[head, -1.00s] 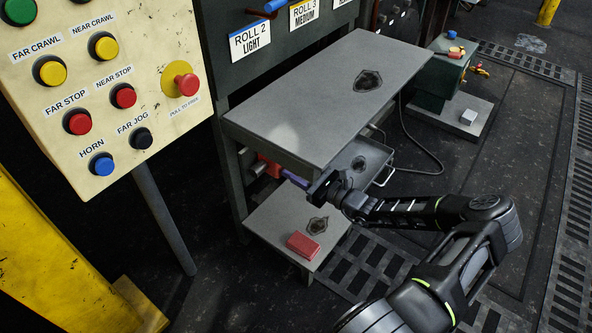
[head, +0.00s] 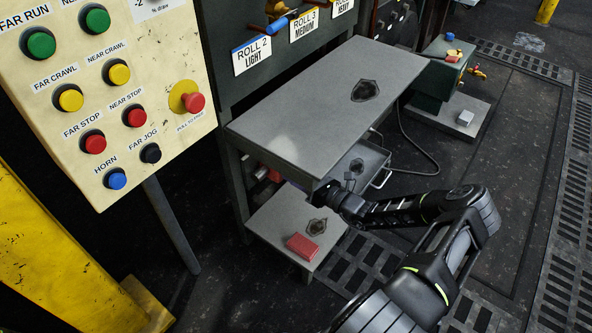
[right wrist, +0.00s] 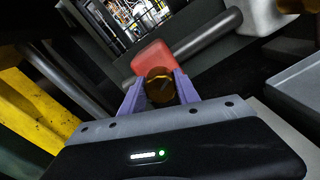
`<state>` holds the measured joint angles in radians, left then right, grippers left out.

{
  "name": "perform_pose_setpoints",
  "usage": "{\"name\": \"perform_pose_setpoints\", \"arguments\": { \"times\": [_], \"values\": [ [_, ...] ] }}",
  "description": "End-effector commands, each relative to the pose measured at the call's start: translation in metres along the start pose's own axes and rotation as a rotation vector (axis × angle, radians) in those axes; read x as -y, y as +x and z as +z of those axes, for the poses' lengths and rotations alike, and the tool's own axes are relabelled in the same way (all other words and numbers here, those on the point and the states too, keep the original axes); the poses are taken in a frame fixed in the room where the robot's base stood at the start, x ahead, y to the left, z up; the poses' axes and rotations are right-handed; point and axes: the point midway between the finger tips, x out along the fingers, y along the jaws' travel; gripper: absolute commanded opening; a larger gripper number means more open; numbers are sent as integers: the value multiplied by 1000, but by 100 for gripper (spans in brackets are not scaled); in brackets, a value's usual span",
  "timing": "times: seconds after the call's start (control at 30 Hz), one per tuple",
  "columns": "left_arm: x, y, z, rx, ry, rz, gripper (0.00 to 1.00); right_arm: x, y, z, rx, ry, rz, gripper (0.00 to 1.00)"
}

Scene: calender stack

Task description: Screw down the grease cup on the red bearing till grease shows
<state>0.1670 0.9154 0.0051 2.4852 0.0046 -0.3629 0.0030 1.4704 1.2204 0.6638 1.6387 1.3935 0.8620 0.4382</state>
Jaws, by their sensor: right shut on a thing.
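In the right wrist view the red bearing (right wrist: 158,58) sits on a grey shaft. The amber grease cup (right wrist: 159,90) is in front of it, between the purple fingers of my right gripper (right wrist: 160,92), which is shut on it. I cannot tell whether grease shows. In the head view a bit of the red bearing (head: 273,174) shows in the shade under the grey bench top, and my right arm reaches in there from the right. The grease cup and most of the fingers are hidden in that view. My left gripper is not in view.
The grey bench top (head: 310,100) is above the work. A drawer or tray (head: 379,160) and a lower shelf (head: 270,222) with a red block (head: 303,246) are close to my right arm. A button panel (head: 145,130) on a post stands at the left.

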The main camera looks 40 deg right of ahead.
Motion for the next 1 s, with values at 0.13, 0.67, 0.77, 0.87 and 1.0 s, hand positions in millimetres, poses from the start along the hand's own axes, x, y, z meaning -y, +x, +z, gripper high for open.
{"name": "perform_pose_setpoints", "arguments": {
  "times": [0.13,0.67,0.77,0.87,1.0],
  "values": [
    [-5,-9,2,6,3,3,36,-1,0,1,-3,104,0,0],
    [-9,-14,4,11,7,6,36,1,0,0,-6,239,-1,0],
    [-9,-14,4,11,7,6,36,1,0,0,-5,239,-1,0],
    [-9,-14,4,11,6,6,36,1,0,0,-5,238,-1,0],
    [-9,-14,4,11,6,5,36,1,0,0,-5,238,-1,47]
  ]
}}
